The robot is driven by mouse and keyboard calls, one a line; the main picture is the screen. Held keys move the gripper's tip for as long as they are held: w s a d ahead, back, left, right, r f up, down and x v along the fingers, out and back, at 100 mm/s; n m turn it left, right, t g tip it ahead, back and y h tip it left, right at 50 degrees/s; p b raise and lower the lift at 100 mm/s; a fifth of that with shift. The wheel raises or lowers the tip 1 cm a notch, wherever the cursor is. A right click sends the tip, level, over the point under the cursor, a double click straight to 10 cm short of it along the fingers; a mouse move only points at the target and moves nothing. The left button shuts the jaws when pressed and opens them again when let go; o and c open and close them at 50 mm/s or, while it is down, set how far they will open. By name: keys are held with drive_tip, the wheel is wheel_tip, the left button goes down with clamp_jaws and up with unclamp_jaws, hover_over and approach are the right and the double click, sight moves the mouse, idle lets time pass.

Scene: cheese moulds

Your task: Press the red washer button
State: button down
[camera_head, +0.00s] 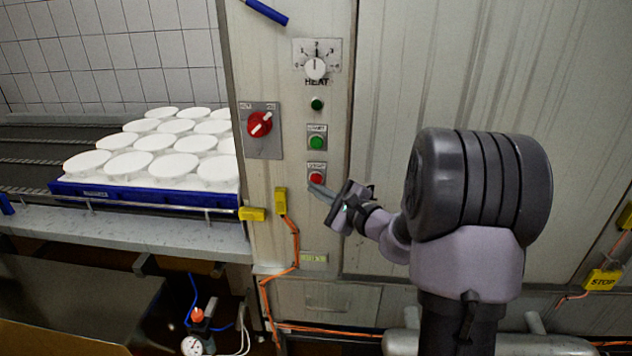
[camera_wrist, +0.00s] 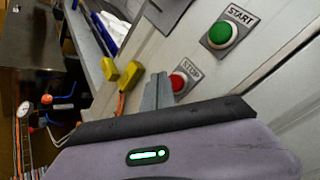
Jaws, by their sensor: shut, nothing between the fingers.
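The red button (camera_head: 317,178) sits on the washer's grey panel below the green button, under a small label. In the wrist view the red button (camera_wrist: 178,82) shows on a plate marked STOP, partly hidden by my fingers. My gripper (camera_head: 314,188) is shut and empty. Its fingertips are just below the red button in the head view and just left of it in the wrist view (camera_wrist: 158,88). I cannot tell whether they touch the button or the panel.
The green START button (camera_head: 317,142) is just above. A red rotary switch (camera_head: 260,124) and a HEAT dial (camera_head: 316,68) are on the same panel. A yellow box (camera_head: 281,201) with an orange cable is at lower left. A blue tray (camera_head: 70,188) of white moulds stands left.

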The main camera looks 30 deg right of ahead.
drive_tip(key=s+a+b, duration=0.1)
drive_tip(key=s, duration=0.1)
drive_tip(key=s+a, duration=0.1)
drive_tip(key=s, duration=0.1)
drive_tip(key=shift+a+b, duration=0.35)
drive_tip(key=shift+b, duration=0.05)
idle(0.4)
